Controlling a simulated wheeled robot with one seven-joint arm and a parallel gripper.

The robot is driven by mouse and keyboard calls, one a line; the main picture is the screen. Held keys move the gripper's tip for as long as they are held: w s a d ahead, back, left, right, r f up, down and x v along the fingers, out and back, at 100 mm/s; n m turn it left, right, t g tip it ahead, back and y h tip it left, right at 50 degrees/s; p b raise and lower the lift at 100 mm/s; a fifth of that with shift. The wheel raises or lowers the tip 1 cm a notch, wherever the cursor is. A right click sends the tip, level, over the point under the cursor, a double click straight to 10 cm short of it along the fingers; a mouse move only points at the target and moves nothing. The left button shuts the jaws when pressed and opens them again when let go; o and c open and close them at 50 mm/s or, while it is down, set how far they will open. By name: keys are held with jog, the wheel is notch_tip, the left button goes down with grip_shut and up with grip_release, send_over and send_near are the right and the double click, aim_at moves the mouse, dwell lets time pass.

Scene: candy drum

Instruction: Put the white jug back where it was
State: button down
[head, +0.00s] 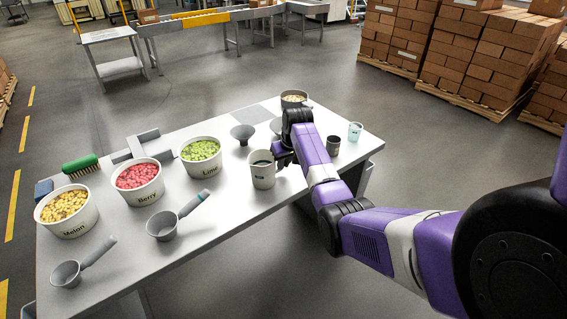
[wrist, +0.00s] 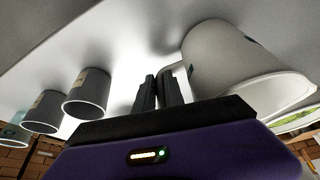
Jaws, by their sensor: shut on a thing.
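The white jug (head: 262,172) is upright at the front middle of the table (head: 225,215), with dark contents or a dark inside showing at its mouth. I cannot tell whether its base touches the tabletop. In the wrist view the jug (wrist: 235,70) fills the right side, its handle reaching toward my fingers. My gripper (head: 279,156) is at the jug's right side. In the wrist view my gripper (wrist: 158,88) is shut on the jug's handle. My arm hides part of the table behind the gripper.
Tubs of Melon (head: 66,224), Berry (head: 140,190) and Lime (head: 202,163) stand to the left, with two grey scoops (head: 162,226) (head: 67,274) before them. A funnel (head: 242,133) stands behind the jug. A dark cup (head: 333,146) and pale cup (head: 355,132) stand right.

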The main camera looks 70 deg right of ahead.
jog(key=shift+f, duration=0.1)
jog(key=c, duration=1.4)
grip_release()
jog(key=v, duration=1.2)
jog(key=shift+b, duration=0.3)
